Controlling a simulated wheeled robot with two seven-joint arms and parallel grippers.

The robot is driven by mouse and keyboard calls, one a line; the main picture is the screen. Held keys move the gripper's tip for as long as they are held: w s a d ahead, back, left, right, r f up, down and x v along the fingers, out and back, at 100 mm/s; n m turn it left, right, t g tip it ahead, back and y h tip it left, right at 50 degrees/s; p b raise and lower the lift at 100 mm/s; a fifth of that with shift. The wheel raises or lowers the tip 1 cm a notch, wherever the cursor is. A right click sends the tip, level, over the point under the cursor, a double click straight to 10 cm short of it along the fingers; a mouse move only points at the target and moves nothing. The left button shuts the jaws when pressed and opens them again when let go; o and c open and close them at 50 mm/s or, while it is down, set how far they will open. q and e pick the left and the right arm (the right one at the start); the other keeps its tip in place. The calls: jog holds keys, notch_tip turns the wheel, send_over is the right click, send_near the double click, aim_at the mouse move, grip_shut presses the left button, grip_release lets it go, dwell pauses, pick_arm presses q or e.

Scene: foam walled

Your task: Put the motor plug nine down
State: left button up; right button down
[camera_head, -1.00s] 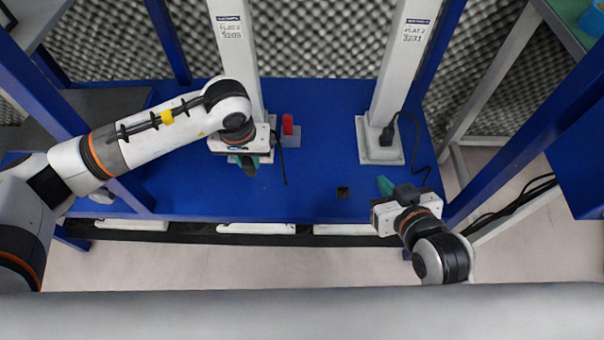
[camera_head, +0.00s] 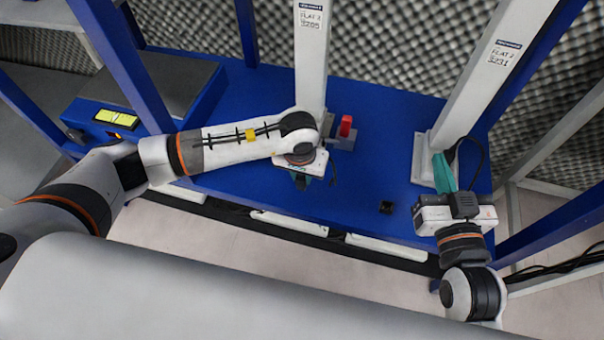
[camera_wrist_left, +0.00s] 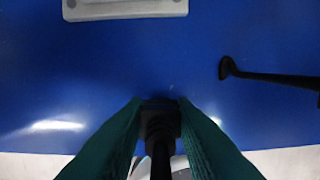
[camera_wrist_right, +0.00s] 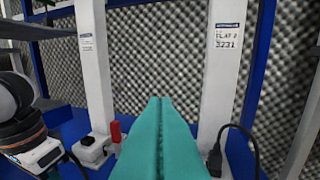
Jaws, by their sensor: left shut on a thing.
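My left gripper (camera_head: 303,182) is over the blue platform in front of the left white column. In the left wrist view its teal fingers are shut on a black plug (camera_wrist_left: 160,112), which hangs over the platform near its front edge. I cannot tell whether the plug touches the surface. My right gripper (camera_head: 442,170) is at the right, pointing at the right column. In the right wrist view its teal fingers (camera_wrist_right: 160,105) are pressed together with nothing between them.
A red switch (camera_head: 346,126) stands on a grey block beside the left column. A black plug with a cable (camera_wrist_right: 214,158) is at the right column's base. A small black square (camera_head: 386,207) lies on the platform (camera_head: 365,180). A black cable end (camera_wrist_left: 265,75) lies near my left gripper.

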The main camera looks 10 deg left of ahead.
pick_arm(q)
jog(key=shift+f, duration=0.1)
jog(key=o, duration=1)
pick_arm(e)
jog(key=shift+a+r+t+y, duration=0.1)
jog(key=shift+r+t+y, duration=0.2)
jog(key=shift+r, duration=0.3)
